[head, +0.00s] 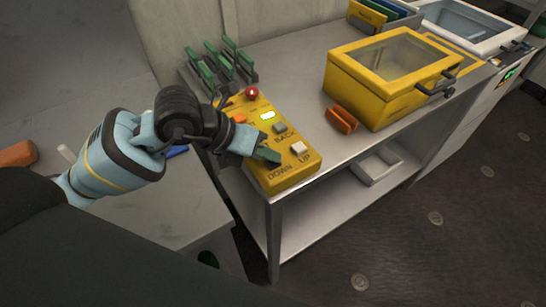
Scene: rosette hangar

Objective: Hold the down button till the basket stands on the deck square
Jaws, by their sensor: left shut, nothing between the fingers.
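A yellow control box (285,178) lies on the metal bench, with the labels BACK, DOWN and UP. My left gripper (269,155) is shut and empty, its green-tipped fingers over the box just above the word DOWN. The down button is hidden under the fingertips; I cannot tell whether they touch or press it. The pale up button (298,149) shows to the right, and a grey button (280,128) sits above BACK. A red knob (252,92) and a lit white lamp (267,115) are farther up. The basket, the deck square and my right gripper are out of view.
The metal bench (300,85) carries a yellow case with a clear lid (388,70), an orange block (341,119) and a rack of green-handled items (220,65). A white tray (377,166) sits on the lower shelf. Dark floor (450,235) is clear at the right.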

